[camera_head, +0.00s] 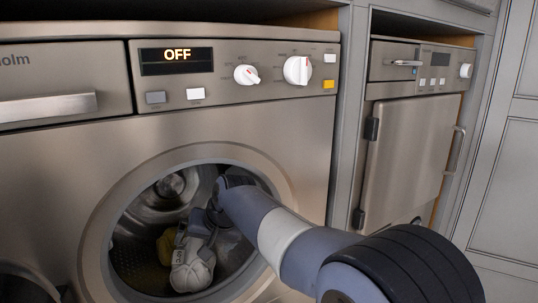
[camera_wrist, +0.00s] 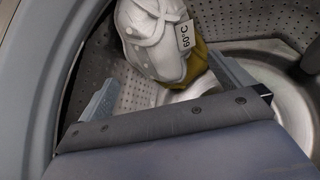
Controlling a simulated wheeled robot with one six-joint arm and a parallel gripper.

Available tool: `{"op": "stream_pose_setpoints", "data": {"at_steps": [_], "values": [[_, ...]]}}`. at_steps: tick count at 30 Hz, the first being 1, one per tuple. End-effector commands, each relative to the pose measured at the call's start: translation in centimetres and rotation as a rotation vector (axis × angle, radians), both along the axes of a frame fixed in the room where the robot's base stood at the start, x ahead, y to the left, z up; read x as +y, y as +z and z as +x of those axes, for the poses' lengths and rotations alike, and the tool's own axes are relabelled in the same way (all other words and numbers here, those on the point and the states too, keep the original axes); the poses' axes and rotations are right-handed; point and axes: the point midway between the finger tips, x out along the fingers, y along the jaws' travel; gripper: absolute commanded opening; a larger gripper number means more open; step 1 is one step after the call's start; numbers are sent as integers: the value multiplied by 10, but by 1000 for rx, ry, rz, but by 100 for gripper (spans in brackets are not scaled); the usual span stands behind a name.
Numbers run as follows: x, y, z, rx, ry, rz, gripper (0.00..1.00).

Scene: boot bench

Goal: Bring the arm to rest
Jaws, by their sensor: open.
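My arm reaches from the lower right of the head view into the open drum (camera_head: 128,262) of a front-loading washing machine. My gripper (camera_head: 203,236) is inside the drum, partly dark in that view. In the wrist view my gripper (camera_wrist: 168,92) is open, with its two fingers spread wide apart. A white cloth item (camera_wrist: 152,35) with a "60°C" tag lies just beyond the fingers; it also shows in the head view (camera_head: 192,268). I cannot tell whether a finger touches it. A yellowish item (camera_wrist: 197,62) is partly hidden behind it.
A second steel appliance (camera_head: 408,150) with a shut door stands to the right, next to grey cabinets.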

Motion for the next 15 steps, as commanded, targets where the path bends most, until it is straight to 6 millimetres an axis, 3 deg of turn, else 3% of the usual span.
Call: {"op": "stream_pose_setpoints", "data": {"at_steps": [4, 7, 15], "values": [[18, -5, 14, 2, 1, 0, 100], [26, -25, 21, 6, 1, -3, 100], [6, -12, -10, -3, -1, 2, 100]]}}
